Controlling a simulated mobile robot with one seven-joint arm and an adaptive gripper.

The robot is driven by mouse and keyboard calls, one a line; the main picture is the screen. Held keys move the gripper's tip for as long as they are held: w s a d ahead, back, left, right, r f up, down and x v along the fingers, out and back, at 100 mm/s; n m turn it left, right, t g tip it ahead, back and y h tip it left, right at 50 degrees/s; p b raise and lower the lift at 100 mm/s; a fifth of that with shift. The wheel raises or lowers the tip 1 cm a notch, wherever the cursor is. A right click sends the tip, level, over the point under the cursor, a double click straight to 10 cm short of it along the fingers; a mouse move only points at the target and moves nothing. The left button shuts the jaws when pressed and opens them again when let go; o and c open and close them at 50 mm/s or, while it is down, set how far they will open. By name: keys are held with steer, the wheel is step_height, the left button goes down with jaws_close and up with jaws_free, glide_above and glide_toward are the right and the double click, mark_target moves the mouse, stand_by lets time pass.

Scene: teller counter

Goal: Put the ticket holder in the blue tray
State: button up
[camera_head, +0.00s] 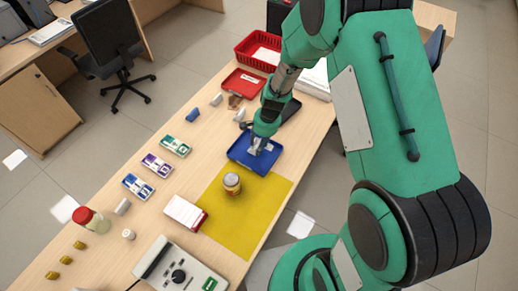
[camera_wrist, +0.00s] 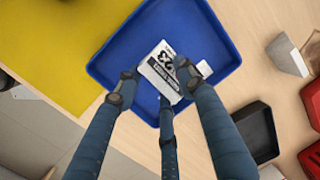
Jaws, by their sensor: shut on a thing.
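The blue tray (camera_head: 236,155) lies on the counter beyond the yellow mat, and it fills the upper middle of the wrist view (camera_wrist: 122,58). My gripper (camera_head: 258,146) is over the tray. In the wrist view, my gripper (camera_wrist: 156,78) has its dark blue fingers closed on the ticket holder (camera_wrist: 161,67), a small white piece with black print reading 23. The ticket holder is inside the tray's outline. I cannot tell if it touches the tray floor. A small pale piece (camera_wrist: 204,68) shows beside the right finger.
A yellow mat (camera_head: 228,221) with a jar (camera_head: 232,183) lies nearer. A black tray (camera_head: 291,112), red tray (camera_head: 237,84) and red basket (camera_head: 242,50) stand beyond. Card stacks (camera_head: 157,164) and a red-lidded jar (camera_head: 90,219) are to the left.

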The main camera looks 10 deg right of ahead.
steer(key=shift+f+b, duration=0.4)
steer(key=shift+f, duration=1.15)
steer(key=o, duration=1.2)
steer(key=r+p, duration=0.1)
steer(key=r, duration=0.3)
steer(key=d+r+p, duration=0.1)
steer(key=r, duration=0.3)
steer(key=d+r+p, duration=0.1)
steer(key=r, duration=0.3)
steer(key=shift+s, duration=0.25)
